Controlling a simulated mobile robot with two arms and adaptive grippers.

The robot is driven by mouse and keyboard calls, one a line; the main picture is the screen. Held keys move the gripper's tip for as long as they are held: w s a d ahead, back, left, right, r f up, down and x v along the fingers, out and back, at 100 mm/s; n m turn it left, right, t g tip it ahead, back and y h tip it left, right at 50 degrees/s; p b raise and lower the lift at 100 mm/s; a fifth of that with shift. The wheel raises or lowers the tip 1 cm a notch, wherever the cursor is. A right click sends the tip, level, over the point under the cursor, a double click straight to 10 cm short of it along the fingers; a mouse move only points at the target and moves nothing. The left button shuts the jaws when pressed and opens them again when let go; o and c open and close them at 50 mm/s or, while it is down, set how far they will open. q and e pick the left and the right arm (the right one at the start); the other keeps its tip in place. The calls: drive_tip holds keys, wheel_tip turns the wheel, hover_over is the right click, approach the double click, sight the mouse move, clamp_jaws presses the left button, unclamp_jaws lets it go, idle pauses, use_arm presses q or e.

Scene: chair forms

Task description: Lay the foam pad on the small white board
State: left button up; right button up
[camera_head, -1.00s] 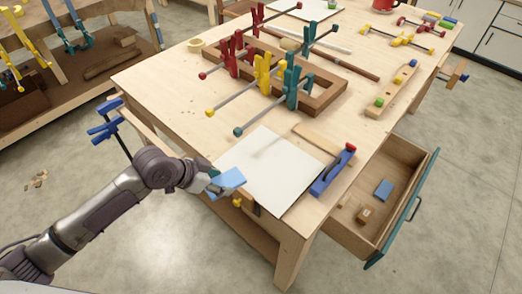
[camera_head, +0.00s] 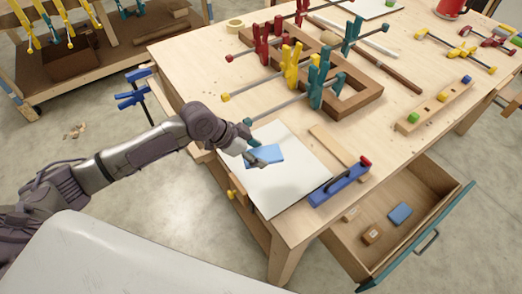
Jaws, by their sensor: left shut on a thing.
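The foam pad (camera_head: 268,153) is a light blue flat rectangle. My left gripper (camera_head: 253,157) is shut on its left edge. The pad is over the upper left part of the small white board (camera_head: 285,188); whether it touches the board I cannot tell. The white board lies flat at the near corner of the wooden table, and the pad and my gripper hide part of its left side. My right gripper is not in view.
A blue tool with a red knob (camera_head: 340,185) and a wooden strip (camera_head: 338,144) lie along the board's right side. An open drawer (camera_head: 425,200) holds another blue block (camera_head: 400,213). Clamps on a wooden frame (camera_head: 362,102) stand behind the board.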

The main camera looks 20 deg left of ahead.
use_arm(q)
wheel_tip(320, 180, down, 3)
drive_tip(key=shift+r+b, duration=0.2)
drive_tip(key=shift+b, duration=0.75)
wheel_tip(320, 180, down, 3)
drive_tip(key=b, duration=0.3)
drive_tip(key=shift+w+d, duration=0.1)
drive_tip(key=shift+d, duration=0.05)
drive_tip(key=shift+f, duration=0.4)
drive_tip(key=shift+f+b, duration=0.7)
drive_tip(key=shift+f, duration=0.5)
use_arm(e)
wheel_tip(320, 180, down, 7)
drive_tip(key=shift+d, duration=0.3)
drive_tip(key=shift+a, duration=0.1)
use_arm(q)
drive_tip(key=shift+f, duration=0.15)
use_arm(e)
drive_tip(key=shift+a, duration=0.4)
